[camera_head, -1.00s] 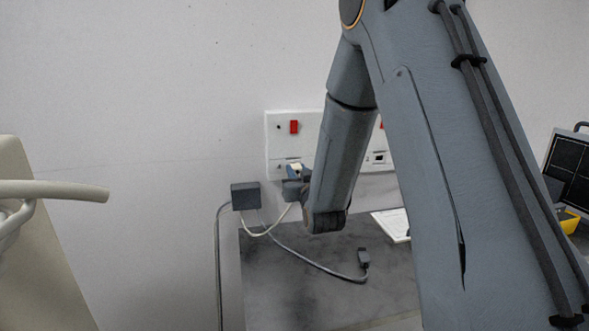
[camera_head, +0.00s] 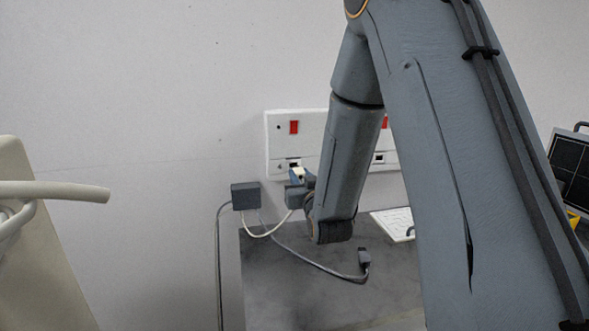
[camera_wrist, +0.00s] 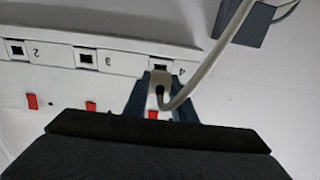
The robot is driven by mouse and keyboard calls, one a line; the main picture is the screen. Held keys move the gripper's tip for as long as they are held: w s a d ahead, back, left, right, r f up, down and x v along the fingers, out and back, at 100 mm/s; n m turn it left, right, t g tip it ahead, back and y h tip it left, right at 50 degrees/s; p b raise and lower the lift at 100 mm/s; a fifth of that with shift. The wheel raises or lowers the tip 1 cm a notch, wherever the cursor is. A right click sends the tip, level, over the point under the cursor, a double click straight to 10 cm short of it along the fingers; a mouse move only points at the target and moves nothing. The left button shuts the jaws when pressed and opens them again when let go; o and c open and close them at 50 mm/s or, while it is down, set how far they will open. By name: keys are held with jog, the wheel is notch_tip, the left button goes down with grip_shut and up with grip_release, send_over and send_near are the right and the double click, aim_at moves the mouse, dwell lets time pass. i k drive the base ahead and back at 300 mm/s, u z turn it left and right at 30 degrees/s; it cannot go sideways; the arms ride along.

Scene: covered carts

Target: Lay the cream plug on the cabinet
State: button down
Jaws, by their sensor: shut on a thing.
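The cream plug (camera_head: 298,174) is between the fingers of my gripper (camera_head: 296,184), in front of the wall socket panel (camera_head: 330,125). In the wrist view, my gripper (camera_wrist: 161,80) is shut on the plug (camera_wrist: 158,78), and its cream cable (camera_wrist: 214,54) curves up toward a grey box. The dark opening of socket 4 (camera_wrist: 161,68) shows just beyond the plug, which looks clear of it. The cabinet (camera_head: 300,285) has a dark grey top, below and in front of the panel. The gripper is above its back edge.
The grey box (camera_head: 245,196) is at the wall, left of my gripper, with cables hanging from it. A grey plug (camera_head: 364,259) on a grey cable lies on the cabinet. A white keyed item (camera_head: 391,222) is at its back right. The cabinet's front left is bare.

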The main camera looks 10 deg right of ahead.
aim_at(310, 277)
jog(key=k, duration=1.5)
